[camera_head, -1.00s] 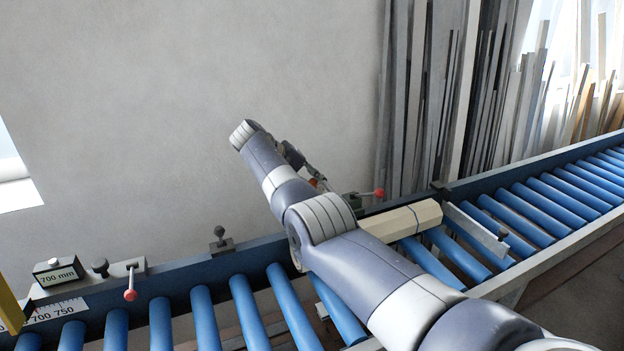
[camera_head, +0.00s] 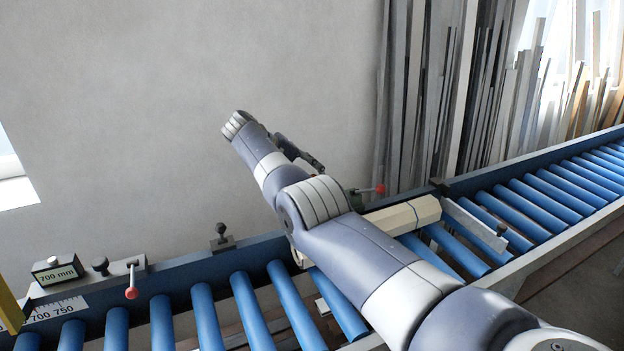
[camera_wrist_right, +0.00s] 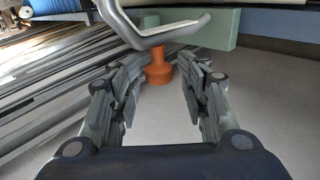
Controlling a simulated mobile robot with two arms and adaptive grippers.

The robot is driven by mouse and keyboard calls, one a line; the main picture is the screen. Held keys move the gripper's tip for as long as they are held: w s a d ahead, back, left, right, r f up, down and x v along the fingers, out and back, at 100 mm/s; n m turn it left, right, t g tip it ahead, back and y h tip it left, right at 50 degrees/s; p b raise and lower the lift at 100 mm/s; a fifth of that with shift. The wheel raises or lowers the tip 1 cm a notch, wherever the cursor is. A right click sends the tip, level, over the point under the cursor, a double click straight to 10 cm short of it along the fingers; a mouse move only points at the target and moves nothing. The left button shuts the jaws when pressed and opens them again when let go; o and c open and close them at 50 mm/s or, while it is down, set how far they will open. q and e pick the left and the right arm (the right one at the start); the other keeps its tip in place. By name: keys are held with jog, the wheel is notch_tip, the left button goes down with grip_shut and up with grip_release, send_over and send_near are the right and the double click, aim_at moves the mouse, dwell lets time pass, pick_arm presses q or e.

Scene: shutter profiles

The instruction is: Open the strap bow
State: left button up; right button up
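In the right wrist view a grey bent metal bar (camera_wrist_right: 150,36), which looks like the strap bow, crosses the top of the picture. An orange-red knob (camera_wrist_right: 158,68) shows below it, seen between my fingers. My right gripper (camera_wrist_right: 162,88) is open, with its two fingers apart and nothing held. The knob appears beyond the fingertips; I cannot tell the exact gap. In the head view my right gripper (camera_head: 308,160) is mostly hidden behind my arm. A pale bundle of profiles (camera_head: 402,216) with a thin dark strap lies on the rollers. My left gripper is not in view.
Blue rollers (camera_head: 248,310) run along the conveyor. A red-knobbed lever (camera_head: 380,189) stands on the back rail beside the bundle. Long profiles (camera_head: 440,100) lean on the wall.

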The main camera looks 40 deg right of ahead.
jog(key=shift+s+a, duration=0.1)
jog(key=shift+d+f, duration=0.2)
jog(key=shift+d, duration=0.1)
jog(key=shift+d+r, duration=0.15)
jog(key=shift+r, duration=0.1)
jog(key=r, duration=0.6)
jog(key=a+r, duration=0.1)
jog(key=r, duration=0.2)
jog(key=shift+s+r, duration=0.15)
jog(key=shift+r, duration=0.25)
jog(key=shift+w+d, duration=0.15)
jog(key=shift+w, duration=0.05)
